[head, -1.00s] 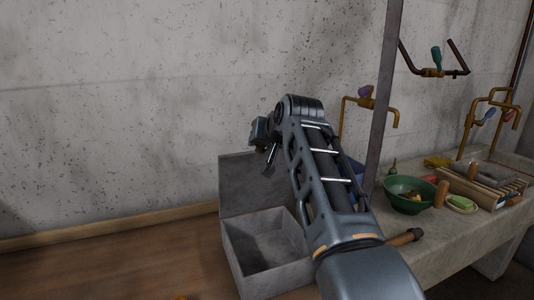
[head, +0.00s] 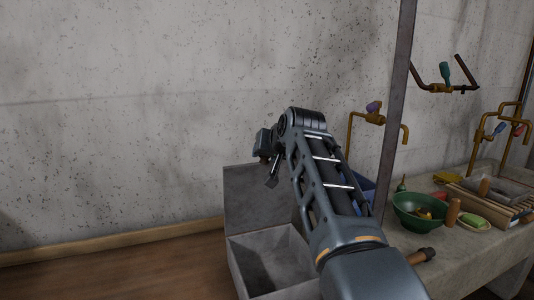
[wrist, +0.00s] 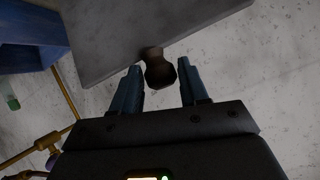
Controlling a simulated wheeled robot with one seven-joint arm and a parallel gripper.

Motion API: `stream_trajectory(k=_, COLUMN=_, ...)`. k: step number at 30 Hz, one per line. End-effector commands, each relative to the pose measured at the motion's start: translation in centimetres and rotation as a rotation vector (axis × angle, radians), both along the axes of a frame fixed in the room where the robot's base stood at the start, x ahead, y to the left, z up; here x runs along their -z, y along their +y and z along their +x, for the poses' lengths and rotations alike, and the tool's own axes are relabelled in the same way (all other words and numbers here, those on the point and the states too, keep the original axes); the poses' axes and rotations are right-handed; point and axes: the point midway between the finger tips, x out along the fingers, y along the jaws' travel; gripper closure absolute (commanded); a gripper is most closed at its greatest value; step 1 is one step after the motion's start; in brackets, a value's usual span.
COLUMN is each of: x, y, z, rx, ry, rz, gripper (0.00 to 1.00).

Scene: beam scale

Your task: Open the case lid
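The grey case (head: 268,266) stands low at the bottom centre of the head view, its hollow inside visible. Its grey lid (head: 245,190) stands raised, roughly upright, at the back of the case. In the wrist view the lid (wrist: 125,35) crosses the top as a grey slab. A dark brown knob (wrist: 159,70) sticks out from the lid's edge. My gripper (wrist: 160,78) is open, with one blue finger on each side of the knob and gaps between. In the head view my gripper (head: 270,170) is partly hidden by my arm, in front of the lid.
A stone counter (head: 465,250) at the right holds a green bowl (head: 408,213), a soap dish (head: 472,222) and a wooden rack (head: 495,203). A metal post (head: 397,110) rises beside my arm. Brass pipes run along the wall. The floor at left is clear.

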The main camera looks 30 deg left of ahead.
Motion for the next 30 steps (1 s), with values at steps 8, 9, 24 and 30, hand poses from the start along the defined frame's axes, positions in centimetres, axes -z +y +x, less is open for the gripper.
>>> stream_trajectory(k=8, x=0.3, y=-0.5, z=-0.7, rx=-0.003, ry=0.008, rz=-0.007, gripper=0.57)
stream_trajectory(k=9, x=0.1, y=-0.7, z=-0.8, rx=-0.002, ry=0.008, rz=-0.006, gripper=0.57)
stream_trajectory(k=24, x=-3.3, y=-4.6, z=-3.9, rx=-0.001, ry=-0.001, rz=0.0, gripper=0.57)
stream_trajectory(k=30, x=-3.8, y=-5.2, z=-4.4, rx=0.0, ry=0.0, rz=0.0, gripper=0.57)
